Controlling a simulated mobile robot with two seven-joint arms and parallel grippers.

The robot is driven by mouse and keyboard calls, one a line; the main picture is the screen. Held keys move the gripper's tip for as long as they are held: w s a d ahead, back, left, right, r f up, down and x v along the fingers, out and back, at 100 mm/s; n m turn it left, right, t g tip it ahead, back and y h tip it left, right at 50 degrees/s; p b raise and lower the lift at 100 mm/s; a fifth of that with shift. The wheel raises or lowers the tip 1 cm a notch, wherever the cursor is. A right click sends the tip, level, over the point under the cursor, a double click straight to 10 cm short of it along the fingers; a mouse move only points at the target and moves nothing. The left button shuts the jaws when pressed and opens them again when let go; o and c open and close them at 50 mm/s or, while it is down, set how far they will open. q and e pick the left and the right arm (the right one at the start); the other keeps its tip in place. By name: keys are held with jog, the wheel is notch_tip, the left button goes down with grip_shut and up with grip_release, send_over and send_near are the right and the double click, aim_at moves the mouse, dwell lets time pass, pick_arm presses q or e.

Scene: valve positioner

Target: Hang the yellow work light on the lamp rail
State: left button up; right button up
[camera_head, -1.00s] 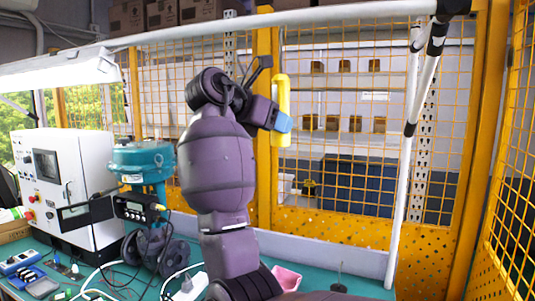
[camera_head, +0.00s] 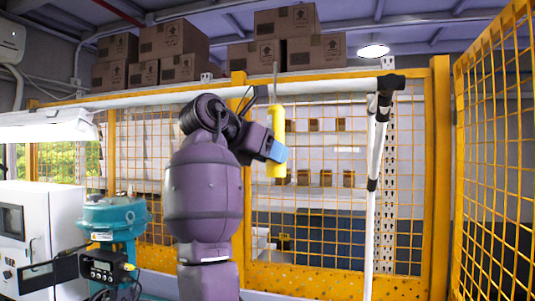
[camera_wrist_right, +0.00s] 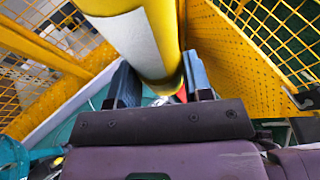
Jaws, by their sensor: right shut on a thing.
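The yellow work light (camera_head: 277,125) is upright in my right gripper (camera_head: 277,152), whose blue fingertip shows at its lower part. A thin grey stem rises from its top. In the right wrist view, the yellow tube with a pale panel (camera_wrist_right: 143,40) lies between the two fingers of the right gripper (camera_wrist_right: 160,85). The white lamp rail (camera_head: 330,86) runs across the picture, and the stem crosses it in the head view. I cannot tell whether the stem touches the rail or is in front of it. My left gripper is not in view.
A yellow mesh fence (camera_head: 335,225) stands behind the rail, with a side panel (camera_head: 495,150) at right. A white post (camera_head: 375,170) comes down from the rail's right end. A teal valve actuator (camera_head: 113,217) and a white cabinet (camera_head: 50,212) are at left.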

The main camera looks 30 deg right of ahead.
jog(key=shift+w+d+f, duration=0.35)
jog(key=shift+w+d, duration=0.25)
jog(key=shift+d, duration=0.1)
jog(key=shift+w+d+f, duration=0.35)
jog(key=shift+w+d, duration=0.25)
jog(key=shift+d, duration=0.1)
jog(key=shift+w+d+f, duration=0.35)
jog(key=shift+w+d, duration=0.25)
jog(key=shift+d, duration=0.1)
jog(key=o, duration=1.1)
jog(key=shift+o, duration=0.2)
jog(key=shift+f, duration=0.1)
jog(key=b+v, duration=0.1)
jog(key=v, duration=1)
